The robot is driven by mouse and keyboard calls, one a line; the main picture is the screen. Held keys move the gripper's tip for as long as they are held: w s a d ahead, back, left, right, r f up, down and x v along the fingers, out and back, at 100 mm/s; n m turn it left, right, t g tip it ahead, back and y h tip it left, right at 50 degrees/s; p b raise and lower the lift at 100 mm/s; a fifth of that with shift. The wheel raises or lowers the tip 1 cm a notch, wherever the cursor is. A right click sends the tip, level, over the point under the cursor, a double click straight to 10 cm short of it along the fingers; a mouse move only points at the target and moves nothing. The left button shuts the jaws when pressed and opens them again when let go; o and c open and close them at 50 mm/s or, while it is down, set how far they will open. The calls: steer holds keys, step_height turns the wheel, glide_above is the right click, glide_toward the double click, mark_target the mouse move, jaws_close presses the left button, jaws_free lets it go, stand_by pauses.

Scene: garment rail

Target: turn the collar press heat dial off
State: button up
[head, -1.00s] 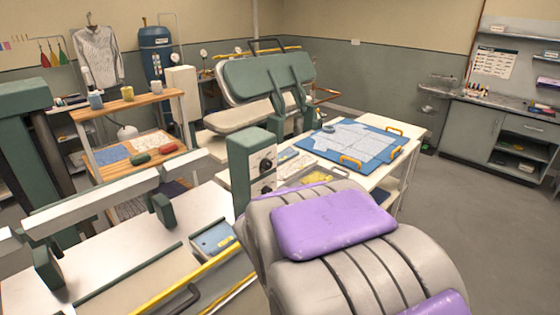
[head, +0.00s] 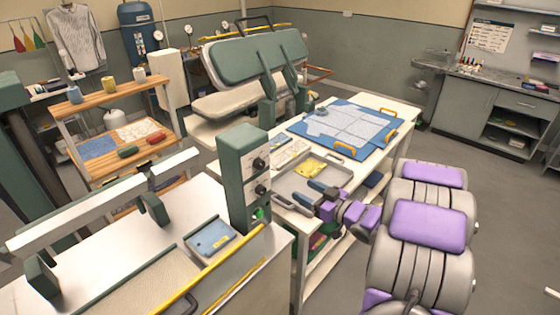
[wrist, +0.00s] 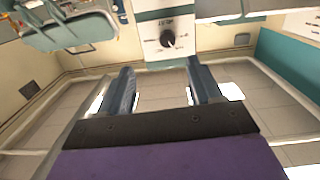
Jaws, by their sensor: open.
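The green control box (head: 243,175) stands at the right end of the press table in the head view. Its pale front panel carries two dark dials, an upper one (head: 261,163) and a lower one (head: 262,189), with a green light (head: 258,213) below. Their labels are too small to read. My gripper (head: 305,190) is open and empty, to the right of the panel and apart from it. In the wrist view, one dark round dial (wrist: 168,39) on a white panel lies beyond and between the open fingers (wrist: 160,66). I cannot tell which dial this is or its setting.
A press table (head: 120,260) with a yellow bar (head: 215,280) along its front lies at left. Behind my gripper, a white table holds a grey tray (head: 290,185) with a yellow item and a blue pattern board (head: 365,118). Open floor lies at right.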

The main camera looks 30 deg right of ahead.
glide_toward(262, 167)
steer(key=shift+y, duration=0.4)
steer(key=x, duration=0.7)
steer(key=shift+w+f, duration=0.1)
steer(key=shift+w, duration=0.2)
steer(key=shift+w+b, duration=0.3)
steer(key=shift+w, duration=0.3)
steer(key=shift+d, duration=0.15)
steer(key=shift+a, duration=0.2)
steer(key=c, duration=1)
